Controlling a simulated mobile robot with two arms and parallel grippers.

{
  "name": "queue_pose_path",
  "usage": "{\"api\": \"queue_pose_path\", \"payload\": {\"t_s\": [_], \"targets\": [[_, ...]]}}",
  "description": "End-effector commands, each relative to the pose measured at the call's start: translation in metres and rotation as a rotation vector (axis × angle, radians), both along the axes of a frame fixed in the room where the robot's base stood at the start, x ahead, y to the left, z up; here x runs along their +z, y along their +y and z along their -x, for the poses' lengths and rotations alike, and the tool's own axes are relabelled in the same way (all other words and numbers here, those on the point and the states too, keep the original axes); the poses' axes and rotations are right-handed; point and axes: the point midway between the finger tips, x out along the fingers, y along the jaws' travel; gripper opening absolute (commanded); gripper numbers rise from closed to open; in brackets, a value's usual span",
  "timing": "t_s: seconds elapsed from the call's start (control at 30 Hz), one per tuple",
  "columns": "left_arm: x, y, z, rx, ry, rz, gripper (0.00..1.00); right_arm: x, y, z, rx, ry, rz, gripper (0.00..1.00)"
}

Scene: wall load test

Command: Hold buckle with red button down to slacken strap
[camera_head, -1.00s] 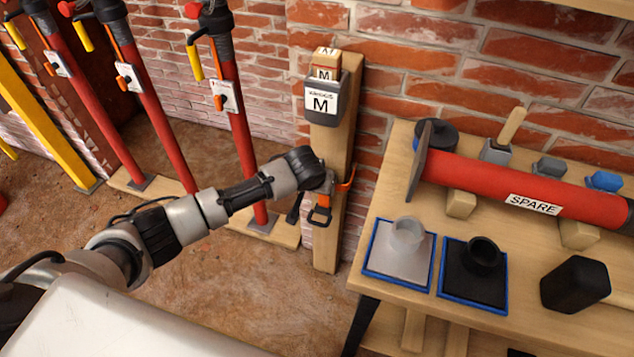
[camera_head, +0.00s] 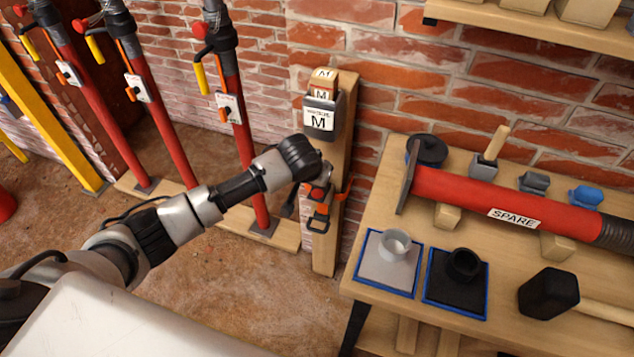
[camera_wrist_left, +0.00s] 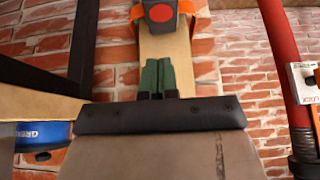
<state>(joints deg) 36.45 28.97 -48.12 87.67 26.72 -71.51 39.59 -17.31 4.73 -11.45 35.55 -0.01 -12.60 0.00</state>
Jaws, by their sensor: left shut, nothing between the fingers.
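The buckle (camera_head: 322,191) with a red button is on an orange strap (camera_head: 341,197) around the wooden post (camera_head: 326,250). An orange-edged loop (camera_head: 319,222) hangs below it. In the left wrist view the buckle's red button (camera_wrist_left: 160,13) shows at the top edge, with orange strap (camera_wrist_left: 203,47) beside it. My left gripper (camera_wrist_left: 159,62) is shut and empty, its green fingers together in front of the post, apart from the button in that picture. In the head view my left wrist is just above the buckle and hides the fingers. My right gripper is not in view.
A grey box marked M (camera_head: 322,117) is fixed higher on the post. Red props (camera_head: 243,150) stand to the left. A workbench (camera_head: 355,284) at the right carries a red spare tube (camera_head: 470,193), a black mallet (camera_head: 548,293) and two blue-edged trays.

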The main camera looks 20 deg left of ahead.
Motion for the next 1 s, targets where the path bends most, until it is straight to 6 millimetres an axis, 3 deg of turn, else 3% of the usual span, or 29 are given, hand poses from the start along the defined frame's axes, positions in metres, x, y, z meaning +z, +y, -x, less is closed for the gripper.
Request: {"api": "queue_pose_path", "payload": {"t_s": [0.1, 0.37, 0.9, 1.0], "targets": [[0.024, 0.000, 0.007, 0.000, -0.003, 0.001, 0.00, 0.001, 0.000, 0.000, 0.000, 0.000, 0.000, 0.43], [0.049, 0.001, 0.015, 0.001, 0.001, 0.000, 0.00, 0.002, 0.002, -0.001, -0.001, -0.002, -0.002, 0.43], [0.051, 0.001, 0.016, 0.001, 0.001, 0.000, 0.00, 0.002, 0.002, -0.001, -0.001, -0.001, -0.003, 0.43], [0.040, 0.002, 0.015, 0.003, 0.008, 0.004, 0.00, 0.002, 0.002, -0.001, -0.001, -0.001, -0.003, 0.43]]}}
